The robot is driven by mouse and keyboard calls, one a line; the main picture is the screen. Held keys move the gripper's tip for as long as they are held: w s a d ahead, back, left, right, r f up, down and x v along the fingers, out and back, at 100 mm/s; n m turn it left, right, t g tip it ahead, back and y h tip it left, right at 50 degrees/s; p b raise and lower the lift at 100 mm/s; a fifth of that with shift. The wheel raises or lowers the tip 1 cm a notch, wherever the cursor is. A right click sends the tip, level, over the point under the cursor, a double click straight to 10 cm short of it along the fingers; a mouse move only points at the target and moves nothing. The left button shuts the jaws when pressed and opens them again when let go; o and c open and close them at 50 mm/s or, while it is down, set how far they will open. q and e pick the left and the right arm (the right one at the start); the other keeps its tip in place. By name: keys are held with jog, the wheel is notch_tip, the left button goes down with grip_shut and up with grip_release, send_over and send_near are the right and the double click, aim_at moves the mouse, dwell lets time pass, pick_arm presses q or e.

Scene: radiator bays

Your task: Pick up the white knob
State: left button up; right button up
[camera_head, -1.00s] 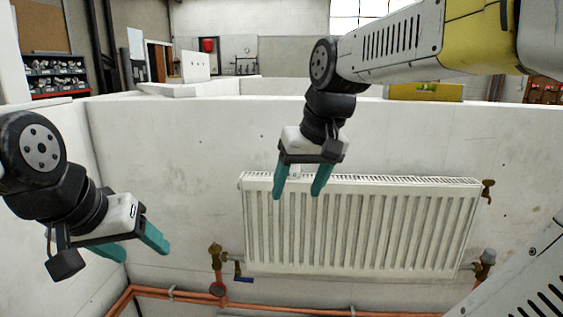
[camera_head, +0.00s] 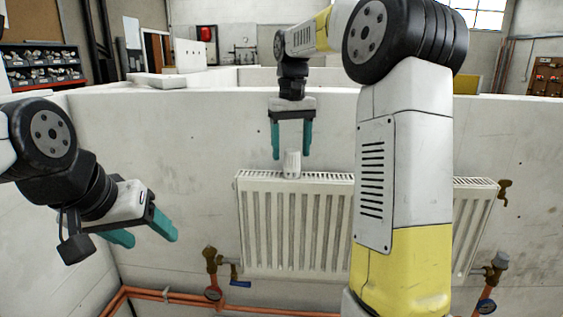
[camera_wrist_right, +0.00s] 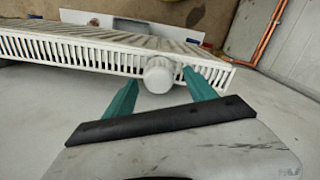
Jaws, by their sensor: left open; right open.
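The white knob (camera_head: 292,164) stands upright on the top grille of the white radiator (camera_head: 290,225), left of its middle. It also shows in the right wrist view (camera_wrist_right: 159,75), just beyond the fingertips and between their lines. My right gripper (camera_head: 291,156) is open and empty, its teal fingers pointing down above the knob. In the right wrist view the right gripper's fingers (camera_wrist_right: 158,78) lie on either side of the knob; I cannot tell whether they touch it. My left gripper (camera_head: 152,236) is open and empty at the left, away from the radiator.
Brass valves (camera_head: 211,260) and orange copper pipes (camera_head: 165,296) run below the radiator. A small brass fitting (camera_head: 504,188) sits at its upper right. My right arm hides part of the radiator. Free wall lies between my left gripper and the radiator.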

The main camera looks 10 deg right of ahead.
aim_at(292, 163)
notch_tip(292, 163, down, 4)
jog(key=shift+s+d+f, duration=0.1)
jog(key=shift+s+f, duration=0.05)
jog(key=shift+f, duration=0.1)
jog(key=shift+c, duration=0.3)
grip_shut()
